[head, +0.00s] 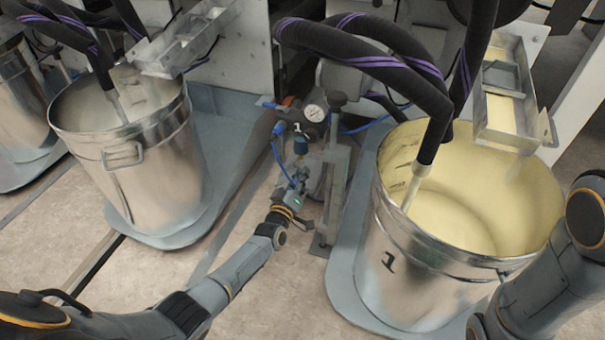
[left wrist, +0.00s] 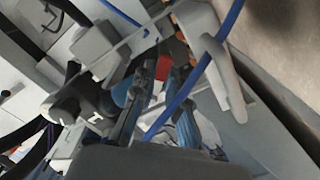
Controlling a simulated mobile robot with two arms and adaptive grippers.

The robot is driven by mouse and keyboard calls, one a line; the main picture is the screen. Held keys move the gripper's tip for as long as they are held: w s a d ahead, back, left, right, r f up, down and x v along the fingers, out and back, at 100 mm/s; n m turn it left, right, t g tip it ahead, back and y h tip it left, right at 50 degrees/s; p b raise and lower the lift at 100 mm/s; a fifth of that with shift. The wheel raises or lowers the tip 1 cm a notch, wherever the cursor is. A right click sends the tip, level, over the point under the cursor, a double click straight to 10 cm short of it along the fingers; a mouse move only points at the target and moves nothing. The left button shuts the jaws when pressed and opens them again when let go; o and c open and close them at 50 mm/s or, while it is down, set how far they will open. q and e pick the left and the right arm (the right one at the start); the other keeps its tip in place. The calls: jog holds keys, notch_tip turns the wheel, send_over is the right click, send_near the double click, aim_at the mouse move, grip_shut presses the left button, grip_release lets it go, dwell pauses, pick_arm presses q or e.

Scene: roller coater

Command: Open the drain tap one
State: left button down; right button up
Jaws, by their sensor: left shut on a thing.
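Drain tap one (head: 300,145) is part of the pipe and valve assembly below the round gauge, between the two large drums. In the head view my left gripper (head: 297,182) reaches up to it from below. In the left wrist view the two fingers of my left gripper (left wrist: 165,85) are on either side of a small part with red on it, which I take to be the tap (left wrist: 160,72). The gripper is shut on it, and a blue hose crosses in front. The fingers hide much of the tap. My right arm shows at the lower right, but its gripper is out of view.
A drum marked 1 (head: 400,275) with cream liquid stands on the right; another drum (head: 150,160) stands on the left. The pressure gauge (head: 314,113), an upright metal post (head: 335,185) and blue hoses (head: 277,155) crowd the tap. The floor (head: 270,300) in front is clear.

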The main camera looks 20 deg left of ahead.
pick_arm(q)
jog(key=shift+a+f+m+p, duration=0.15)
jog(key=shift+a+m, duration=0.2)
jog(key=shift+m, duration=1)
jog(key=shift+a+f+m+p, duration=0.2)
jog(key=shift+a+m, duration=0.15)
jog(key=shift+m, duration=1.05)
jog(key=shift+a+f+m+p, duration=0.15)
jog(key=shift+a+m, duration=0.2)
jog(key=shift+m, duration=1)
jog(key=c, duration=1.3)
grip_release()
jog(key=shift+c, duration=0.2)
jog(key=shift+r, duration=0.15)
notch_tip(320, 180, up, 10)
jog(key=shift+f, duration=0.1)
